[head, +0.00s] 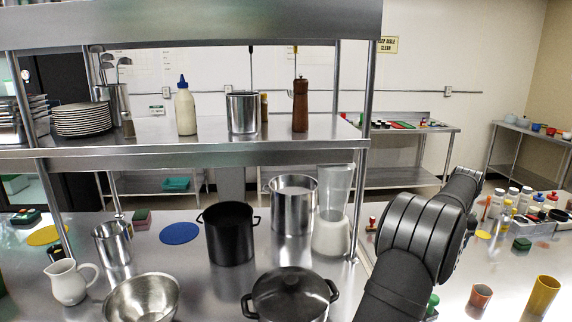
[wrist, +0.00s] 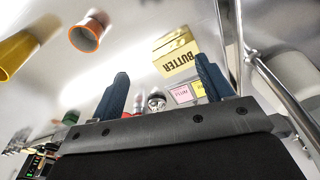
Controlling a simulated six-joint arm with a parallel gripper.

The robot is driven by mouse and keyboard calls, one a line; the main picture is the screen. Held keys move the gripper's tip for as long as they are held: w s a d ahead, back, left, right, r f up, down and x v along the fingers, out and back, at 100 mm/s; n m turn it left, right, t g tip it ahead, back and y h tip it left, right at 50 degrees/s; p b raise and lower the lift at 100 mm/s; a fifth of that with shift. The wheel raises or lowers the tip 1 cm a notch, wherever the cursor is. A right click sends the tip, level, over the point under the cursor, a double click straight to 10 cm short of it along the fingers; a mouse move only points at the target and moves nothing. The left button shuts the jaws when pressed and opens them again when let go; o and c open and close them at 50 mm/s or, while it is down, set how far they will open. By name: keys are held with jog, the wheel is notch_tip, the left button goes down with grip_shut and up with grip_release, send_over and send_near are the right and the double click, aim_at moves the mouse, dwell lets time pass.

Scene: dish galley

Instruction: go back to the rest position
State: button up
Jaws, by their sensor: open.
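My gripper (wrist: 161,65) is open, with its two dark fingers apart at the bottom middle of the wrist view. Nothing is held between them. A yellow box marked BUTTER (wrist: 177,54) shows beyond the fingertips, upside down in this view, apart from the fingers as far as I can see. In the head view my dark arm reaches over the right side of the steel counter, and my gripper's fingers are hidden there.
An orange cup (head: 480,296) and a yellow cup (head: 541,298) stand at the lower right. A blender (head: 333,228), a lidded black pot (head: 290,296) and a steel shelf (head: 200,155) are left of my arm. Several bottles (head: 508,205) stand at right.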

jog(key=w+a+r+n, duration=0.2)
jog(key=w+a, duration=0.3)
jog(key=a, duration=0.8)
jog(key=w+a+r+n, duration=0.2)
jog(key=w+a+n, duration=0.2)
jog(key=a, duration=0.9)
jog(key=w+a+r+n+y, duration=0.1)
jog(key=w+a, duration=0.5)
jog(key=a, duration=0.8)
jog(key=shift+w+r+n, duration=0.2)
jog(key=shift+r+n, duration=0.5)
jog(key=shift+n, duration=0.3)
